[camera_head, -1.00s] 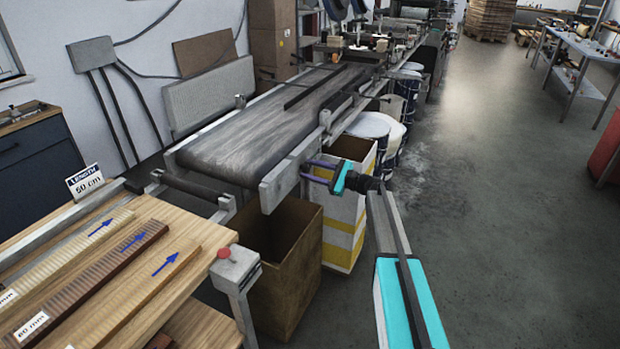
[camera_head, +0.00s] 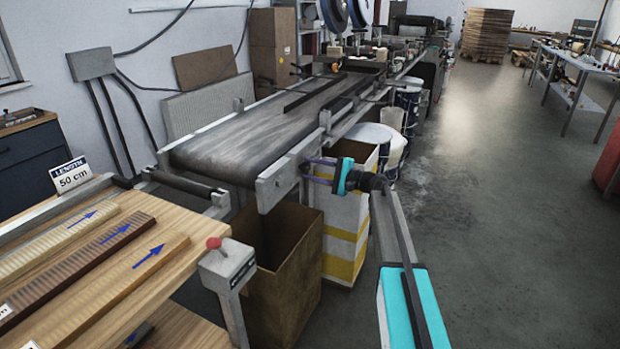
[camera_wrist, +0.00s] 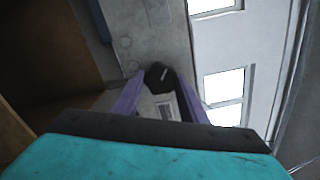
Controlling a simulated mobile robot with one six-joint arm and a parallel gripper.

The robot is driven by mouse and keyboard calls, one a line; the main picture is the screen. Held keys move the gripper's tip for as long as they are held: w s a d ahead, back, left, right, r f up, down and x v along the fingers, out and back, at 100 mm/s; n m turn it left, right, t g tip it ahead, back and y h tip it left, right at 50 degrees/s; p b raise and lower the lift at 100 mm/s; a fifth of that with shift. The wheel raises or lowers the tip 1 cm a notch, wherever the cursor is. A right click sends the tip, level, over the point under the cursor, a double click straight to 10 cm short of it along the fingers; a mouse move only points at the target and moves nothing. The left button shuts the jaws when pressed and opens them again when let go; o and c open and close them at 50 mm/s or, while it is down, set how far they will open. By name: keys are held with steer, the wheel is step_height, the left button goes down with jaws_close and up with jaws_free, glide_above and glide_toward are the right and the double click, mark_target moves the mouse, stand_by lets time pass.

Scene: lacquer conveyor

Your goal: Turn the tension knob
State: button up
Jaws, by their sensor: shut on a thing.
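The tension knob (camera_wrist: 159,76) is a small dark round knob on the grey side plate of the conveyor, seen in the wrist view. My gripper (camera_wrist: 158,88) has its two purple fingers on either side of the knob, shut on it. In the head view my gripper (camera_head: 306,170) reaches from the right to the end of the conveyor's side plate (camera_head: 275,186). The knob itself is too small and hidden by the fingers to make out there.
The dark conveyor belt (camera_head: 240,140) runs away to the back. Below its near end stand an open brown box (camera_head: 278,300) and a white box with yellow bands (camera_head: 345,235). A red button post (camera_head: 228,262) and a wooden table (camera_head: 110,265) are at left.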

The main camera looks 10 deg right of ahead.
steer(key=shift+w+d+n+b, duration=0.1)
steer(key=shift+d+n+b, duration=0.1)
steer(key=shift+n+b, duration=1.4)
steer(key=shift+r, duration=0.1)
steer(key=o, duration=1.1)
steer(key=shift+a, duration=0.1)
steer(key=shift+c, duration=0.2)
steer(key=v, duration=1.4)
